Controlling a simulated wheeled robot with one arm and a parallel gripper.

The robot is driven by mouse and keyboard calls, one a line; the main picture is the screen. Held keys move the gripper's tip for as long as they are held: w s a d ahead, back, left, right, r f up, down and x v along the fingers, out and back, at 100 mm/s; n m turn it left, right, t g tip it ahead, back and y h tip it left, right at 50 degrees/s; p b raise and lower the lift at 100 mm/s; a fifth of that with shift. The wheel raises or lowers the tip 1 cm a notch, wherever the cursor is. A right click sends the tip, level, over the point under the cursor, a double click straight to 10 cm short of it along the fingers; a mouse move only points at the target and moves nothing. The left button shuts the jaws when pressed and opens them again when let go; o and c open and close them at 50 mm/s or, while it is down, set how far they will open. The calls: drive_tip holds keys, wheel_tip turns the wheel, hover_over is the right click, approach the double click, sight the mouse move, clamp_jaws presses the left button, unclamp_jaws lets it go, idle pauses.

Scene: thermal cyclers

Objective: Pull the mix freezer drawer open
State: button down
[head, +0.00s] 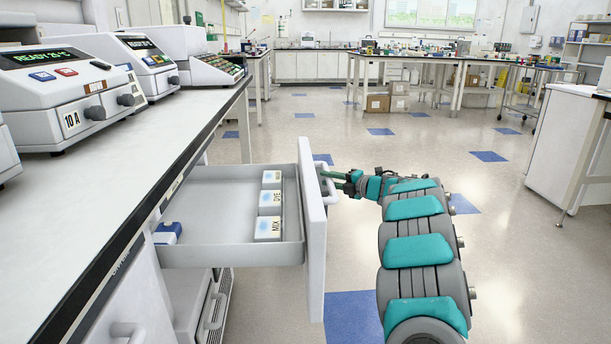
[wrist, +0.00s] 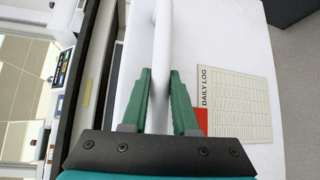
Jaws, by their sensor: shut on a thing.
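The drawer (head: 232,190) stands pulled out from under the bench, its grey inside showing in the head view. Its white front panel (head: 314,235) faces right, and in the wrist view it (wrist: 215,45) fills much of the picture. Inside, near the front, lie white boxes marked MIX (head: 268,229) and DYE (head: 270,202), with another box behind. My gripper (head: 332,180) is at the white bar handle (head: 329,192). In the wrist view my green fingers (wrist: 160,95) are shut on both sides of the handle (wrist: 162,45).
A blue and white item (head: 168,232) sits deeper in the drawer. Thermal cyclers (head: 70,95) stand on the bench (head: 165,135) above. A daily log sheet (wrist: 238,105) is on the drawer front. The floor to the right is clear up to a white bench (head: 555,140).

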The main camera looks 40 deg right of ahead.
drive_tip(key=shift+s+d+p, duration=0.2)
drive_tip(key=shift+s+d, duration=0.35)
drive_tip(key=shift+d, duration=0.25)
drive_tip(key=shift+s+d+p, duration=0.15)
drive_tip(key=shift+s+d, duration=0.35)
drive_tip(key=shift+d, duration=0.35)
drive_tip(key=shift+s+d+p, duration=0.2)
drive_tip(key=shift+s+d, duration=0.35)
drive_tip(key=shift+d, duration=0.25)
drive_tip(key=c, duration=0.7)
unclamp_jaws()
drive_tip(key=b+v, duration=0.1)
drive_tip(key=v, duration=0.6)
drive_tip(key=shift+s, duration=0.35)
drive_tip(key=shift+s+d, duration=0.1)
